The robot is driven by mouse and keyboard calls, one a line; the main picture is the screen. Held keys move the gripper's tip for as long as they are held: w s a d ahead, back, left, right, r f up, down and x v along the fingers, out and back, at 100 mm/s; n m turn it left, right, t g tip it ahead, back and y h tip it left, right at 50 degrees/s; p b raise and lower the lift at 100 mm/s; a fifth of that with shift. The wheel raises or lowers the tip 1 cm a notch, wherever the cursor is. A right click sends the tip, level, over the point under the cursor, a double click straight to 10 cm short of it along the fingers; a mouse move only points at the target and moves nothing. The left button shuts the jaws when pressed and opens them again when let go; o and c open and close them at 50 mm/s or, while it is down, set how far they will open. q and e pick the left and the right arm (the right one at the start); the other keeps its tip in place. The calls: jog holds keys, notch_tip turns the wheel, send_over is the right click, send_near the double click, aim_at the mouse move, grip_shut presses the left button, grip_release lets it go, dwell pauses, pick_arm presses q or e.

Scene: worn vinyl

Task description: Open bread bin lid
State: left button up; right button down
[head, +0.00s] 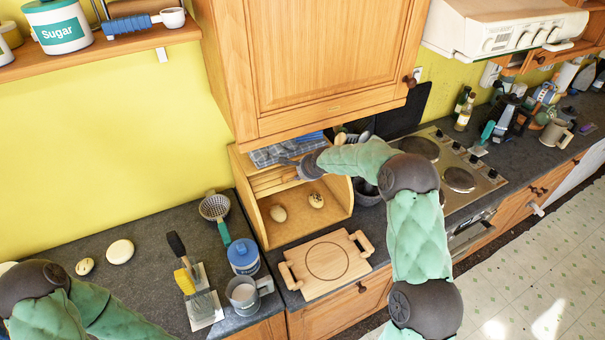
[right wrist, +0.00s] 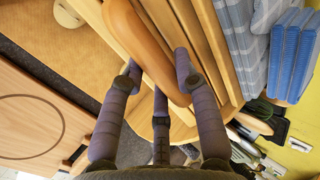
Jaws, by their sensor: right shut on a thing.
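The wooden bread bin (head: 262,222) stands on the dark counter below the wall cupboard. Its slatted lid (head: 267,182) is rolled up towards the top, so the front is open and two bread rolls (head: 278,213) (head: 316,200) show inside. My right gripper (head: 290,168) is at the lid's front edge. In the right wrist view its fingers (right wrist: 158,80) are closed around the rounded wooden handle (right wrist: 143,45) of the slatted lid (right wrist: 213,45). My left arm shows at the lower left of the head view, but its gripper does not show.
A wooden board (head: 326,262) lies in front of the bin. A blue-lidded jar (head: 243,256) and a grey mug (head: 243,295) stand left of it. Folded cloths (head: 272,153) lie on top of the bin. The cupboard (head: 320,60) hangs close above. The hob (head: 455,150) is right.

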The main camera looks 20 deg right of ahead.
jog(key=shift+r, duration=0.15)
jog(key=c, duration=1.2)
grip_release()
jog(key=v, duration=1.2)
